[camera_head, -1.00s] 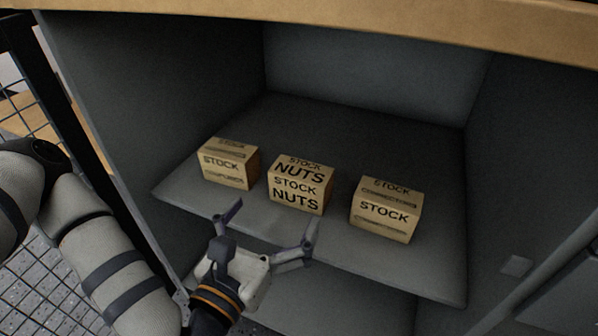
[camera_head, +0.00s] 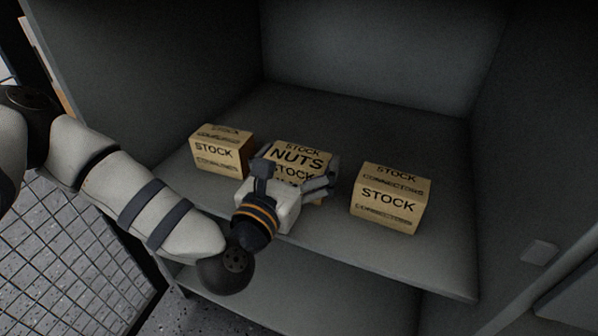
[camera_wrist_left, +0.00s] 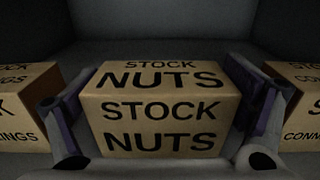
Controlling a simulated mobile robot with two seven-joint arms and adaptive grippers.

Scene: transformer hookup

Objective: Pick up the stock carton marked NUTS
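The carton marked NUTS (camera_head: 302,157) stands upright on the shelf, the middle one of three. Its lower front is partly hidden behind my left gripper (camera_head: 296,178) in the head view. In the left wrist view the NUTS carton (camera_wrist_left: 160,108) sits between the two fingers of my left gripper (camera_wrist_left: 160,125). The fingers are spread, one on each side of it. A narrow gap seems to show on the right; whether the left finger touches is unclear. My right gripper is not in view.
Another stock carton (camera_head: 221,150) stands just left of the NUTS carton, and a stock carton reading CONNECTORS (camera_head: 391,198) stands to its right. The shelf (camera_head: 440,255) has dark side walls and a back wall. Shelf room behind the cartons is clear.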

